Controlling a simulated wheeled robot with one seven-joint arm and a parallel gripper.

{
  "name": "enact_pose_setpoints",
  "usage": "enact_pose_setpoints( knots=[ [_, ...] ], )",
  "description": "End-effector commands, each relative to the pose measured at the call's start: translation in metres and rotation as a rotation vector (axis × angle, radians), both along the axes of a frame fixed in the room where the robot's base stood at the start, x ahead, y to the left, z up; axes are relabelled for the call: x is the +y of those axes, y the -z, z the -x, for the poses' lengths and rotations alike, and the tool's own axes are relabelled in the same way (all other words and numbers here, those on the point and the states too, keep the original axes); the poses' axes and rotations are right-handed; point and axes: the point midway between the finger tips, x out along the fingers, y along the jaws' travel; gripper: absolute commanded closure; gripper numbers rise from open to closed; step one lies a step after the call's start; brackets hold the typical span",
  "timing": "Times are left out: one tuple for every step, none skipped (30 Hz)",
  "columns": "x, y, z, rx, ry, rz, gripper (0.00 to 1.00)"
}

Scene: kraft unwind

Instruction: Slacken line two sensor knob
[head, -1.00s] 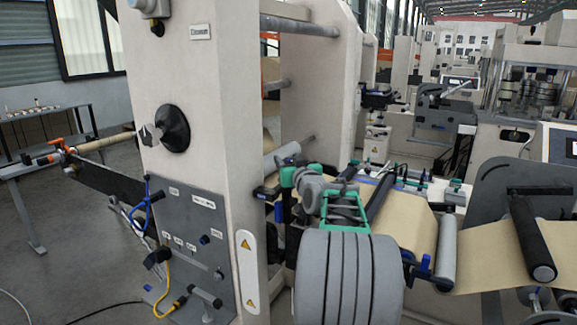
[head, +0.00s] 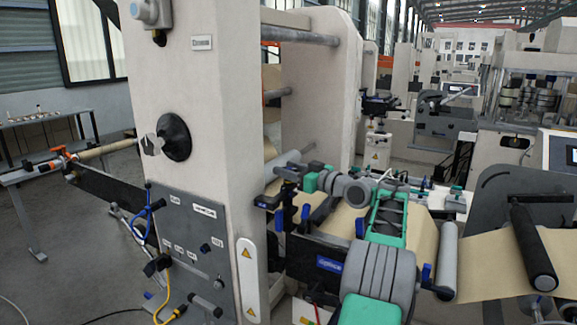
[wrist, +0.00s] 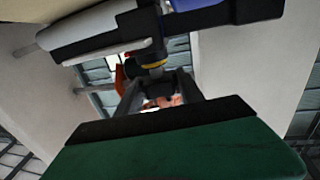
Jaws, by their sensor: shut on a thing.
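In the wrist view, the two grey fingers of my gripper (wrist: 152,82) close around the lower end of a small knob (wrist: 154,67) with a yellow ring. The knob sits under a black bracket part (wrist: 148,32) beside a grey bar. The fingers hide much of the knob's grip part. In the head view, my gripper (head: 288,172) is beside the machine's upright, at the sensor bracket (head: 268,200) over the paper path. The knob itself is too small and covered to make out there. I cannot read any line number.
The pale machine upright (head: 220,110) stands close left of my gripper, with a grey connector panel (head: 185,235) on its face. The brown kraft web (head: 495,265) and a black roller (head: 532,250) lie to the right. A grey bar (head: 285,158) runs just behind my gripper.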

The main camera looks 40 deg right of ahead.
Motion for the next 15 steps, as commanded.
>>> enact_pose_setpoints(
  knots=[
    [-0.0008,0.0037,-0.0002,0.006,-0.003,-0.005,0.96],
    [-0.0006,0.004,-0.0002,0.006,-0.004,-0.005,0.96],
    [-0.0004,0.0042,-0.0003,0.006,-0.006,-0.005,0.96],
    [-0.0003,0.0044,-0.0003,0.006,-0.006,-0.005,0.96],
    [-0.0003,0.0046,-0.0003,0.006,-0.006,-0.006,0.96],
    [-0.0002,0.0048,-0.0003,0.006,-0.006,-0.006,0.96],
    [-0.0002,0.0049,-0.0003,0.006,-0.006,-0.006,0.96],
    [-0.0001,0.005,-0.0004,0.006,-0.006,-0.006,0.96],
    [-0.0001,0.0051,-0.0004,0.006,-0.006,-0.006,0.96],
    [-0.0001,0.0052,-0.0004,0.006,-0.006,-0.006,0.96],
    [-0.0001,0.0053,-0.0005,0.006,-0.006,-0.006,0.96],
    [-0.0001,0.0053,-0.0005,0.006,-0.006,-0.006,0.53],
    [-0.0001,0.0052,-0.0005,0.006,-0.006,-0.006,0.51],
    [0.0,0.0049,-0.0005,0.006,-0.006,-0.006,0.48],
    [0.0,0.0044,-0.0005,0.005,-0.006,-0.005,0.45]
  ],
)
